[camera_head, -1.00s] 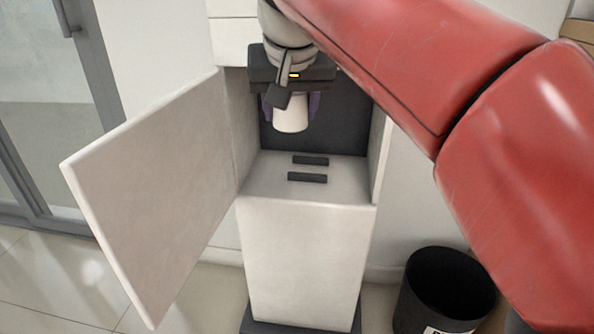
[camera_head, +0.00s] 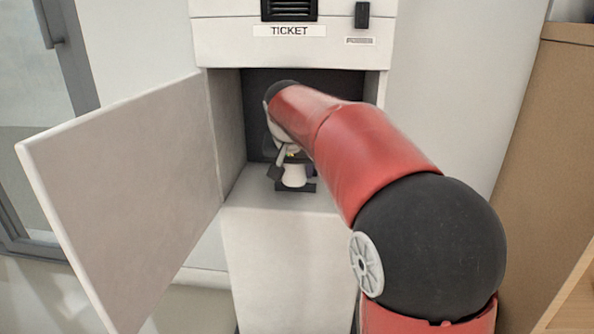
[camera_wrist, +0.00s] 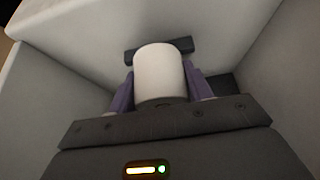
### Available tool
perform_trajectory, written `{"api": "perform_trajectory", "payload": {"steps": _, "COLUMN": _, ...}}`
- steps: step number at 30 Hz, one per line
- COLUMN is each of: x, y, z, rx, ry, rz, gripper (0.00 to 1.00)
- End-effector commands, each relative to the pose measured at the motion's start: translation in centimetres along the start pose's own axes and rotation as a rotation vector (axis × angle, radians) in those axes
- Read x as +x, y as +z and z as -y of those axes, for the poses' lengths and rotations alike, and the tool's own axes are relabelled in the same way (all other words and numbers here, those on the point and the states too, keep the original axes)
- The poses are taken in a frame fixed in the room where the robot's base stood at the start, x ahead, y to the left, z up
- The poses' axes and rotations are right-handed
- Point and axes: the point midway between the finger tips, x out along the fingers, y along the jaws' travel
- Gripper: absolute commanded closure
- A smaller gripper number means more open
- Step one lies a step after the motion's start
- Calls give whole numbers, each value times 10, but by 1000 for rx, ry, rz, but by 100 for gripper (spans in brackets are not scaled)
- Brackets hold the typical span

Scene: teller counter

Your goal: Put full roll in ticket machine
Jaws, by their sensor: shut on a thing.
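The white ticket machine (camera_head: 290,45) stands open, its door (camera_head: 125,190) swung out to the left. My gripper (camera_wrist: 160,88) is inside the open compartment, its purple fingers shut on a white roll (camera_wrist: 160,70). The roll also shows in the head view (camera_head: 294,175), low over the compartment floor, at the dark bars there. One dark bar (camera_wrist: 186,44) shows just past the roll in the wrist view. I cannot tell whether the roll touches the bars. My arm hides part of the compartment's right side.
Compartment walls stand close on both sides of my gripper, with the upper housing above. The open door's edge juts out at the left. A brown wooden shelf unit (camera_head: 540,150) stands at the right.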

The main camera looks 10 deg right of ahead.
Motion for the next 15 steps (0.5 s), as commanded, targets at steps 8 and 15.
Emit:
{"api": "perform_trajectory", "payload": {"steps": 8, "x": 26, "y": -48, "z": 0, "rx": 1, "ry": 0, "rz": -1, "gripper": 74}}
{"api": "perform_trajectory", "payload": {"steps": 15, "x": 42, "y": -44, "z": 0, "rx": -1, "ry": -1, "rz": 2, "gripper": 74}}
